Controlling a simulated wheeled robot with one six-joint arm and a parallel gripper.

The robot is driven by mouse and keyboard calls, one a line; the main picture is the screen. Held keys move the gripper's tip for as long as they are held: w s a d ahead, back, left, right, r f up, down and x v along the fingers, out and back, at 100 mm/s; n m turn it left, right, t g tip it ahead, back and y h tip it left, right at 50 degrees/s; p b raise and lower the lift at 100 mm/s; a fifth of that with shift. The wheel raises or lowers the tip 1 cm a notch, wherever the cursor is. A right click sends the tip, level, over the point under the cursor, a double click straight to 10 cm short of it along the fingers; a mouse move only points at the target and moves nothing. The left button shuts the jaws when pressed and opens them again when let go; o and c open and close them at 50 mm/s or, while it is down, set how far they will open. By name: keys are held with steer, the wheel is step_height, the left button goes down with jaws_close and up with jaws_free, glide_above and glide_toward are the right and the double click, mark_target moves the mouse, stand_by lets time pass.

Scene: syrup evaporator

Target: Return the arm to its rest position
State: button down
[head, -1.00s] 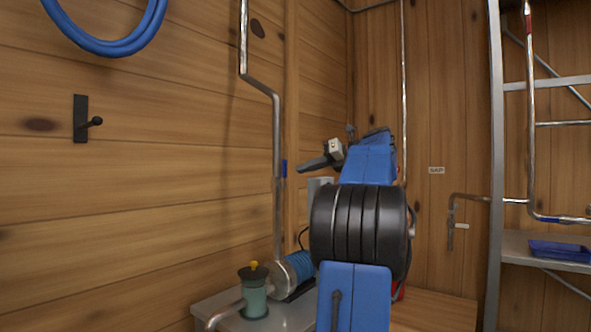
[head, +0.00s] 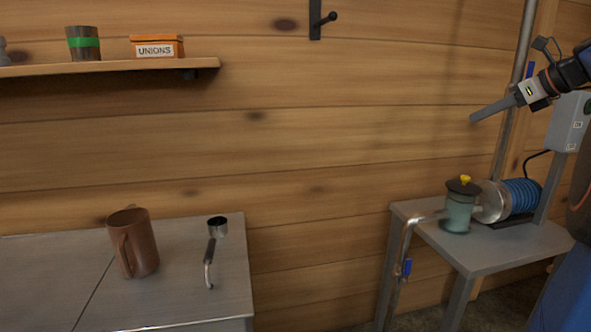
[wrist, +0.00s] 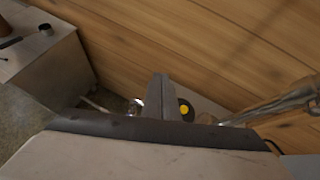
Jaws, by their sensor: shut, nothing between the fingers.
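My gripper (head: 476,119) shows at the right of the head view, raised in front of the wooden wall and above the small grey pump table. Its dark fingers are shut together with nothing between them and point left and slightly down. My blue arm runs off the right edge of the head view. In the wrist view, the shut fingers (wrist: 160,84) show at the centre, with the pump's yellow-knobbed part beyond them.
A blue-and-steel pump (head: 520,197) and a green canister (head: 459,209) stand on the grey table (head: 468,258). A shelf (head: 110,67) holds an orange UNIONS box (head: 157,47).

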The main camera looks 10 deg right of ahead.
steer(key=s+a+f+n+g, duration=0.1)
steer(key=s+a+f+n, duration=0.3)
steer(key=a, duration=0.3)
steer(key=s+a+f+n+g+h, duration=0.1)
steer(key=s+a+f+n+g, duration=0.1)
steer(key=a+f+n, duration=0.4)
steer(key=s+a+f+n+g, duration=0.1)
steer(key=s+a+f+n, duration=0.2)
steer(key=a+f, duration=0.4)
steer(key=s+a+f+n+h, duration=0.1)
steer(key=s+a+f+n, duration=0.3)
steer(key=s+f+n, duration=0.4)
steer(key=s+a+f+n+g+h, duration=0.1)
steer(key=s+a+f+n, duration=0.3)
steer(key=s+f+n, duration=0.4)
step_height(320, 180, down, 4)
steer(key=shift+s+r+n+g+h, duration=0.25)
steer(key=shift+s+n+h, duration=0.2)
steer(key=shift+n, duration=0.25)
